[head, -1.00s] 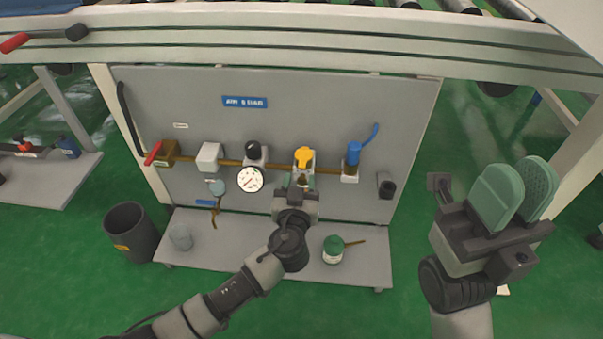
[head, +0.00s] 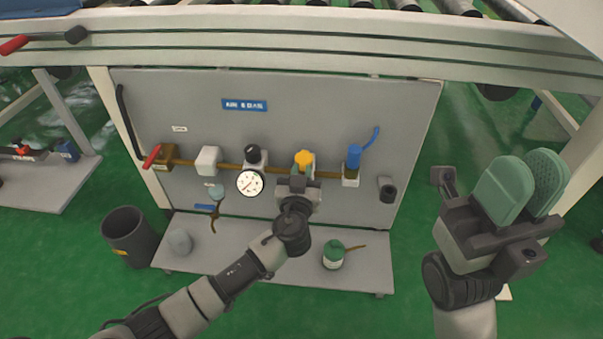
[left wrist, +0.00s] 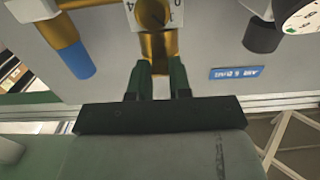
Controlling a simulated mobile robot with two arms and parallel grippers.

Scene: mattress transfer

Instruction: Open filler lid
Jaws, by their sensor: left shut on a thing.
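A yellow cap (head: 304,158) tops a unit on the brass pipe of the grey panel (head: 260,100). It looks seated there. My left gripper (head: 301,177) is just below the cap, at the lower part of that unit. In the left wrist view, its green fingers (left wrist: 160,78) are shut on an amber part (left wrist: 158,46) under a white block with a dial (left wrist: 154,12). The contact is partly hidden. My right gripper (head: 527,188) is empty at the far right, its two green pads apart.
A round gauge (head: 249,183) and a blue-handled valve (head: 354,158) flank the unit. A green-lidded jar (head: 333,254) and a grey cup (head: 180,241) stand on the shelf (head: 235,255) below. A dark bin (head: 129,236) is on the floor at left.

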